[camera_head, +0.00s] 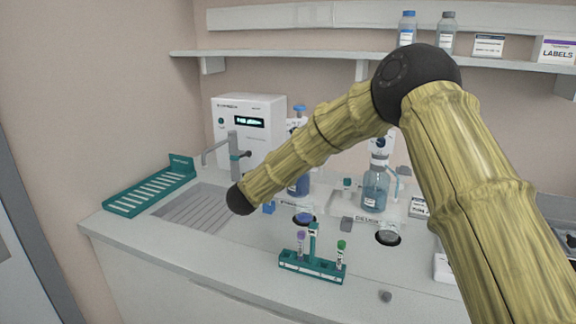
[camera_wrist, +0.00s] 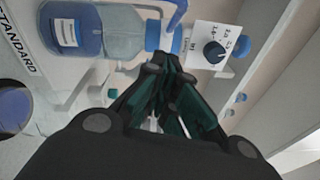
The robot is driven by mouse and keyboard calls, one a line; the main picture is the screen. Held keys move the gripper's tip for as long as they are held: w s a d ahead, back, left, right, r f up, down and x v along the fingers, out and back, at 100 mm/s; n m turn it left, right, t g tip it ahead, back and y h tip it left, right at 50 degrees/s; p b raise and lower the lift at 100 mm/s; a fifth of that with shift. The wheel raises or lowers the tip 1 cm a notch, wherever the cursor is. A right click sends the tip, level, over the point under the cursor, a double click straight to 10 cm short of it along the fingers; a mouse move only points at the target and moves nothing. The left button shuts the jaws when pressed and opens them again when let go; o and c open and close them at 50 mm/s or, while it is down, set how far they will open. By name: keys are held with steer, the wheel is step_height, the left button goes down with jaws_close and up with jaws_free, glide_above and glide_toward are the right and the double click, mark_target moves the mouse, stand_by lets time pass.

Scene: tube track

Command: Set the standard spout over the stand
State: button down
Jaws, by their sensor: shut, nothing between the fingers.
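The standard dispenser (camera_head: 298,184), a bottle of dark blue liquid, stands behind my forearm, which hides much of it. In the wrist view its bottle (camera_wrist: 72,30) lies sideways beside the "STANDARD" label, and a blue spout piece (camera_wrist: 177,16) runs from its blue collar toward the top edge. My gripper (camera_wrist: 163,68) is shut and empty, its fingertips close to the collar; I cannot tell whether they touch. In the head view my gripper is not clearly visible. A teal stand (camera_head: 311,268) on the counter holds a purple-capped tube (camera_head: 301,245) and a green-capped tube (camera_head: 341,252).
A dispenser with lighter blue liquid (camera_head: 375,188) stands to the right. A white instrument (camera_head: 248,128), tap (camera_head: 233,155) and teal rack (camera_head: 152,187) are at the left. A dial box (camera_wrist: 214,46) is beside the fingers. The front counter left of the stand is clear.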

steer(key=s+d+b+v, duration=0.1)
steer(key=d+b+v, duration=0.1)
steer(key=v, duration=0.8)
steer(key=shift+s+a+f+b, duration=0.3)
steer(key=shift+s+b, duration=0.05)
steer(key=shift+s, duration=0.1)
